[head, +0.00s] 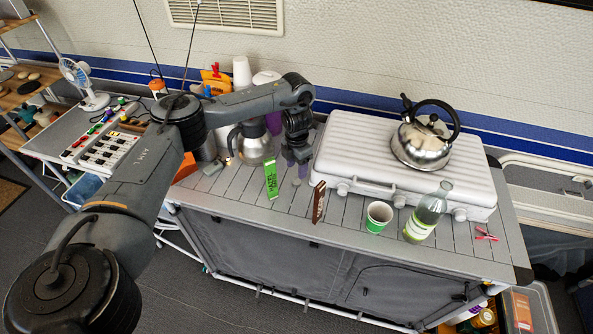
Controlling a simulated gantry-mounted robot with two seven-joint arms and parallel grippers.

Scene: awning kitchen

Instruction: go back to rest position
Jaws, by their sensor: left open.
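My left arm comes in from the lower left and reaches over the kitchen table. My left gripper (297,170) points down, open and empty, between the steel coffee pot (253,145) and the white stove case (345,150). A green box (271,178) stands in front of it, to the left, and a brown box (319,201) stands to the right. I cannot tell whether the fingertips touch the table. My right gripper is not in view.
A kettle (420,145) sits on the stove case. A green paper cup (378,217), a bottle (428,212) and a red clip (486,233) are along the table's front. Cups and containers crowd the wall. A fan (82,82) and an organiser (103,143) stand at left.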

